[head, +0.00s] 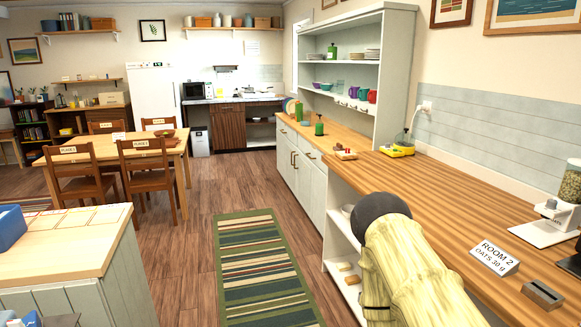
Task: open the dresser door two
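The white dresser (312,201) stands along the right wall, with a wooden top and open shelves above. Its front shows drawers at the top and doors (291,172) below with dark upright handles. The doors look shut. I cannot tell which one is door two. A pale yellow-green arm link with a dark rounded end, seemingly mine, rises from the bottom right, in front of the near counter and its lower shelves. No gripper fingers show, and the dresser lies farther off, beyond the arm.
A striped green rug (262,268) lies on the open floor left of the dresser. A wooden-topped island (70,235) stands at near left. A dining table (110,150) with chairs is behind it. The near counter (470,205) at right holds a sign, a scale and a jar.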

